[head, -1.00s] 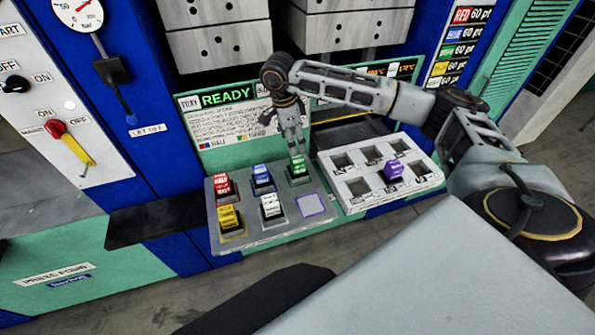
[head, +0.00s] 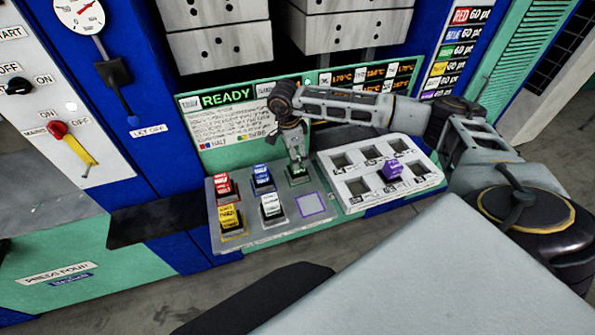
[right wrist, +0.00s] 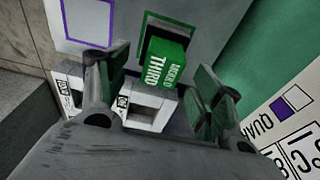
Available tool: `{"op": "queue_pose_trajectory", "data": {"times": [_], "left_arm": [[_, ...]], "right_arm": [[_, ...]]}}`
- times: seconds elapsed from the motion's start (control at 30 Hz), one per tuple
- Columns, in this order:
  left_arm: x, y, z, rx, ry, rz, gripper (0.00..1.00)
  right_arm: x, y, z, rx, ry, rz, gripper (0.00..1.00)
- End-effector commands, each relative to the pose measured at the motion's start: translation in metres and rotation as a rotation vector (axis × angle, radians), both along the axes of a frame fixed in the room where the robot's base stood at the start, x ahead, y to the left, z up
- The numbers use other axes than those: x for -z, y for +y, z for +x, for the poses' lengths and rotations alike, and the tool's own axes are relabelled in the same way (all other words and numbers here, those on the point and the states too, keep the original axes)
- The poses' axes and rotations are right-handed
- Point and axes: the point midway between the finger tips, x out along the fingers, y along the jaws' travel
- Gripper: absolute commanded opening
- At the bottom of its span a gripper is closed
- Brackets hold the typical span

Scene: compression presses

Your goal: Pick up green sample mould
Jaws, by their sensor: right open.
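The green sample mould (right wrist: 165,64) shows in the right wrist view, with white lettering on its top. It stands at its green-edged place on the grey tray. My right gripper (right wrist: 160,70) is open, with one finger on each side of the mould; I cannot tell whether either touches it. In the head view my right gripper (head: 297,166) points down over the back right place of the grey tray (head: 262,235) and hides most of the green mould. My left gripper is not in view.
Red (head: 221,185), blue (head: 262,178), yellow (head: 230,217) and white (head: 271,206) moulds stand close by on the grey tray. A purple-outlined place (head: 312,204) is empty. A white slotted tray (head: 350,190) at the right holds a purple mould (head: 393,169). A panel (head: 230,120) rises behind.

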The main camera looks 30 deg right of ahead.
Motion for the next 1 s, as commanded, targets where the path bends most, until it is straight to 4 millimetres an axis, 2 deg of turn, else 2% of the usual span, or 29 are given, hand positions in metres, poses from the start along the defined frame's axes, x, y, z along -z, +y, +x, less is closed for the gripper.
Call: {"op": "queue_pose_trajectory", "data": {"times": [0.17,0.6,1.0], "left_arm": [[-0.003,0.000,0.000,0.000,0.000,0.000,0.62],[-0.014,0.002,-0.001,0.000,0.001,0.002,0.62],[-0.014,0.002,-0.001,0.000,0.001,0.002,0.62]], "right_arm": [[0.008,-0.001,0.000,0.001,0.003,-0.001,0.66],[0.049,-0.006,0.001,0.001,0.002,0.000,0.66],[0.051,-0.007,0.001,0.000,0.001,0.000,0.66]]}}
